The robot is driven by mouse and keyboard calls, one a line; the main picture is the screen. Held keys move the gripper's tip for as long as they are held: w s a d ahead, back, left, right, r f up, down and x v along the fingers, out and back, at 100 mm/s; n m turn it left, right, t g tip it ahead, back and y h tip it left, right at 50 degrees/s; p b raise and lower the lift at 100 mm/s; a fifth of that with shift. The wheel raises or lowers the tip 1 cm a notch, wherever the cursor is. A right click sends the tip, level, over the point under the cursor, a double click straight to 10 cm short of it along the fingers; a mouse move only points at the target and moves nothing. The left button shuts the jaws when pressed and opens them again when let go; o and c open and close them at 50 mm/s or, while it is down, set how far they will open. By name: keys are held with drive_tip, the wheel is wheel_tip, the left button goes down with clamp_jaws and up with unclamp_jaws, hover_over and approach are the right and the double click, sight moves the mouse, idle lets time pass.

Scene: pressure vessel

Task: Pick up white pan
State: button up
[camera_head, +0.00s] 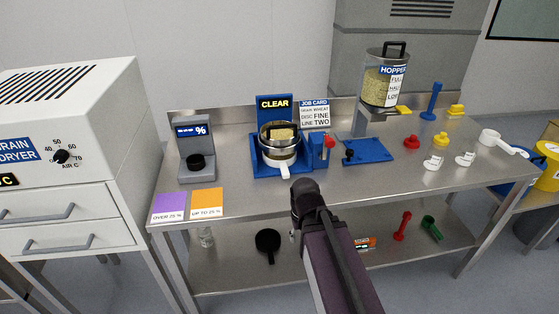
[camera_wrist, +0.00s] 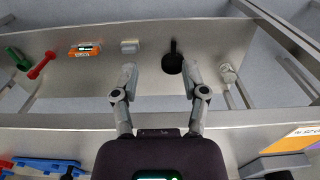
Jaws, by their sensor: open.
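A white, round, pan-like thing with a long handle (camera_head: 490,138) lies at the right end of the tabletop in the head view. A second white handle (camera_head: 284,172) sticks out toward the front below the metal sieve (camera_head: 280,140) in the blue stand; I cannot tell which is the white pan. My gripper (camera_wrist: 160,76) is open and empty in the wrist view, near the table's front edge with the lower shelf beyond. It is mostly hidden behind my arm in the head view. Neither white-handled thing shows in the wrist view.
A black pan (camera_head: 268,245) lies on the lower shelf (camera_head: 215,275), also seen in the wrist view (camera_wrist: 172,62). A small pale block (camera_wrist: 130,45) is beside it.

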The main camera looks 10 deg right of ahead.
drive_tip(key=shift+o, duration=0.2)
drive_tip(key=shift+o, duration=1.4)
drive_tip(key=t+p, duration=0.5)
drive_tip(key=p, duration=0.9)
approach(284, 168)
wheel_tip(284, 168, up, 3)
drive_tip(key=shift+s+d+r, duration=0.1)
drive_tip(key=shift+s, duration=0.4)
drive_tip(key=shift+g, duration=0.3)
drive_tip(key=b+x, duration=0.8)
drive_tip(key=shift+w+f, duration=0.1)
drive_tip(key=shift+f, duration=0.2)
drive_tip(key=shift+b+x, duration=2.35)
drive_tip(key=shift+x, duration=0.25)
drive_tip(key=shift+w, duration=0.15)
